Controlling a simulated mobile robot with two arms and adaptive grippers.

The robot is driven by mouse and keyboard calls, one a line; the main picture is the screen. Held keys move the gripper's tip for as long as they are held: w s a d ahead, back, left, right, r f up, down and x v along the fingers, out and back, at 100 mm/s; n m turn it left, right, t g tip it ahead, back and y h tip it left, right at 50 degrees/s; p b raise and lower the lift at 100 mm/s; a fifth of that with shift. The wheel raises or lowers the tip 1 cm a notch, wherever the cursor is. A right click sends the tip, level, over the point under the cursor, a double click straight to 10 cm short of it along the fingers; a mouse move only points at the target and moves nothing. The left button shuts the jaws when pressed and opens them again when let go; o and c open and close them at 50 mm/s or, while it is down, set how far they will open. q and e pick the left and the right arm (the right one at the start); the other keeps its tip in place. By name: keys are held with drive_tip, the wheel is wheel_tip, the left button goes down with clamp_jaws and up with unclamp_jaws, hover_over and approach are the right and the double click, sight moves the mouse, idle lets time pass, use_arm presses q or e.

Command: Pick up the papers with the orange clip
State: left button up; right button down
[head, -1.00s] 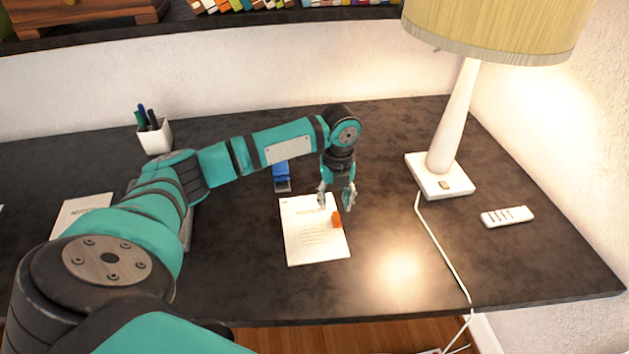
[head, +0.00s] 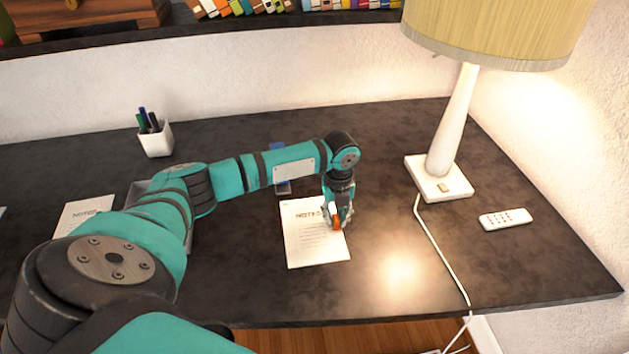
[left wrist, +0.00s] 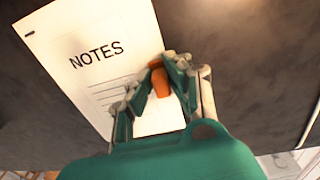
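The papers (head: 312,245) lie flat on the dark desk, a white sheet headed "NOTES"; they also show in the left wrist view (left wrist: 95,50). The orange clip (head: 337,224) sits on their right edge and shows between my fingertips in the left wrist view (left wrist: 161,84). My left gripper (head: 338,218) is low over that edge, pointing down. Its fingertips (left wrist: 170,66) flank the clip closely and appear shut on it. The fingers partly hide the clip. My right gripper is not in view.
A white lamp base (head: 425,185) with a cord (head: 435,245) stands right of the papers, with a remote (head: 506,218) beyond. A pen cup (head: 156,138) and another notes sheet (head: 85,212) are at left.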

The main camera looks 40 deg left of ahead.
use_arm(q)
clamp_jaws()
drive_tip(key=shift+r, duration=0.1)
